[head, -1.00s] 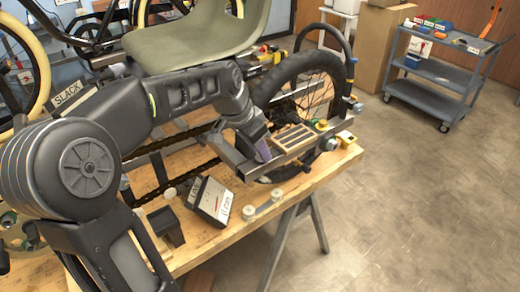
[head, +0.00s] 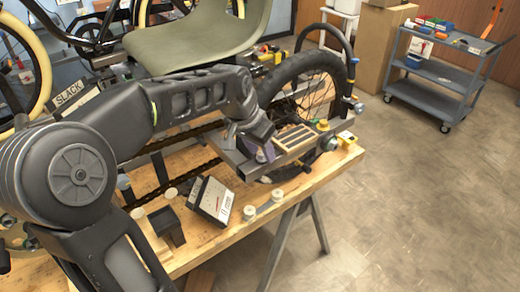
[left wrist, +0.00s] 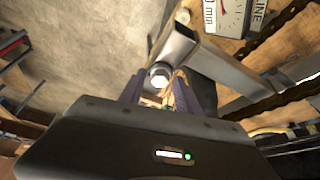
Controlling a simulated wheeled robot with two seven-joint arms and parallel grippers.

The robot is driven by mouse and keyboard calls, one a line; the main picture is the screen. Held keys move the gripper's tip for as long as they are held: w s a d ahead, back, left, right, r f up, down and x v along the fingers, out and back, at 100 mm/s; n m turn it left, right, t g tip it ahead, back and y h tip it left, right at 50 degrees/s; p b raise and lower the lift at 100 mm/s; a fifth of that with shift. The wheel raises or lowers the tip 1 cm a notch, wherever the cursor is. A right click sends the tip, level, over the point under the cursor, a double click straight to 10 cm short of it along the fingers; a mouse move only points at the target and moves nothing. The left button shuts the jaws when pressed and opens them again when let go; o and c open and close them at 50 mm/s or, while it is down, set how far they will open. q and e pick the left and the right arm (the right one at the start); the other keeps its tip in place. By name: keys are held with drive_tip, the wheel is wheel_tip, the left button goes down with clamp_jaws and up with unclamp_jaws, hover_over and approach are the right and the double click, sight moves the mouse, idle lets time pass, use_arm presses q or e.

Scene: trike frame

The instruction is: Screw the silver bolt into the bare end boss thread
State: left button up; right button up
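In the left wrist view a silver, hex-looking bolt head (left wrist: 160,76) shows between the tips of my left gripper (left wrist: 160,84), against the end of a grey frame tube (left wrist: 175,44). The two purple-grey fingers stand apart, one on each side of the bolt head; whether they touch it is unclear. The boss thread behind the head is hidden. My right gripper is not in view.
A gauge box (head: 212,199), a dark block (head: 167,225) and white round pieces (head: 250,212) lie in front. The trike wheel (head: 309,90) stands behind. Open floor lies right.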

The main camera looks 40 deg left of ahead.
use_arm(q)
drive_tip(key=n+y, duration=0.1)
drive_tip(key=n, duration=0.3)
drive_tip(key=shift+d+n+y, duration=0.15)
drive_tip(key=shift+n+y, duration=0.15)
drive_tip(key=shift+y, duration=0.1)
drive_tip(key=n, duration=0.2)
drive_tip(key=n+g+y, duration=0.1)
drive_tip(key=n, duration=0.1)
drive_tip(key=shift+w+y, duration=0.1)
drive_tip(key=shift+y, duration=0.2)
drive_tip(key=shift+c, duration=0.6)
drive_tip(key=c, duration=0.6)
drive_tip(key=m+h, duration=0.1)
drive_tip(key=m, duration=0.1)
drive_tip(key=shift+m, duration=0.3)
drive_tip(key=shift+c, duration=0.2)
drive_tip(key=m+t+h, duration=0.1)
drive_tip(key=m, duration=0.2)
drive_tip(key=o, duration=1)
drive_tip(key=shift+o, duration=0.2)
